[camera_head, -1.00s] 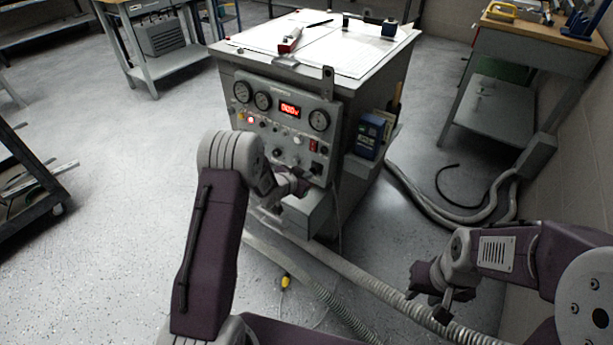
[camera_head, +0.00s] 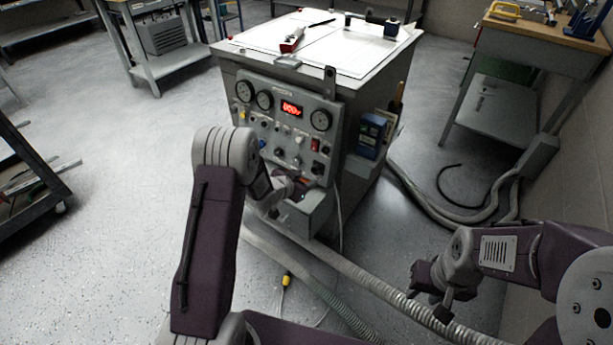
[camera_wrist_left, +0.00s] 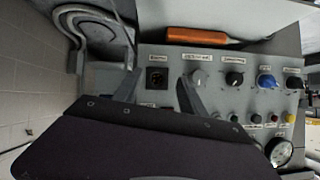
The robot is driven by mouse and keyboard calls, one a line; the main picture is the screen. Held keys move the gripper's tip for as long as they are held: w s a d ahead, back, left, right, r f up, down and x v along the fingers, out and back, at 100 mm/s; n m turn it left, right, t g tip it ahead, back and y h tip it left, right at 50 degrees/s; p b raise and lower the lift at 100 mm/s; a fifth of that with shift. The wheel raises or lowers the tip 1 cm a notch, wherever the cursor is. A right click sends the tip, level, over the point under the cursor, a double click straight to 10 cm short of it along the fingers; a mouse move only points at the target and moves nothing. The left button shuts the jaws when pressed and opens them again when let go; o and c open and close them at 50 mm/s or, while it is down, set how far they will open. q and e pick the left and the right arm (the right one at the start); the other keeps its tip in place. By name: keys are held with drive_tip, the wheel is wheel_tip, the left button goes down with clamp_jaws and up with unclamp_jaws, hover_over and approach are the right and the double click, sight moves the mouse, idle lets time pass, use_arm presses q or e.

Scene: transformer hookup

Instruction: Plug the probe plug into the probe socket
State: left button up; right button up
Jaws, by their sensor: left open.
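The probe socket appears to be the dark square socket (camera_wrist_left: 157,78) at the left of the panel's knob row in the wrist view. In the head view it seems to be the dark outlet (camera_head: 317,168) at the panel's lower right. My left gripper (camera_head: 296,188) is low in front of the panel; its two fingers (camera_wrist_left: 158,92) stand apart, nothing between them, on either side of the socket in the wrist view. A yellow piece (camera_head: 287,280) on a thin cable lies on the floor; I cannot tell whether it is the probe plug. My right gripper (camera_head: 430,294) hangs at the right.
A grey box (camera_head: 308,215) juts out below the panel (camera_head: 288,125). An orange object (camera_wrist_left: 197,36) shows near it in the wrist view. Ribbed hoses (camera_head: 350,270) run across the floor. A blue device (camera_head: 370,135) hangs on the cabinet's right side.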

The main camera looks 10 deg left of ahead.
use_arm(q)
drive_tip(key=shift+s+a+r, duration=0.1)
drive_tip(key=shift+s+a, duration=0.15)
drive_tip(key=shift+s, duration=0.35)
drive_tip(key=shift+s+a+r, duration=0.1)
drive_tip(key=shift+s+a, duration=0.1)
drive_tip(key=shift+s, duration=0.4)
drive_tip(key=p+v, duration=0.3)
drive_tip(key=v, duration=0.6)
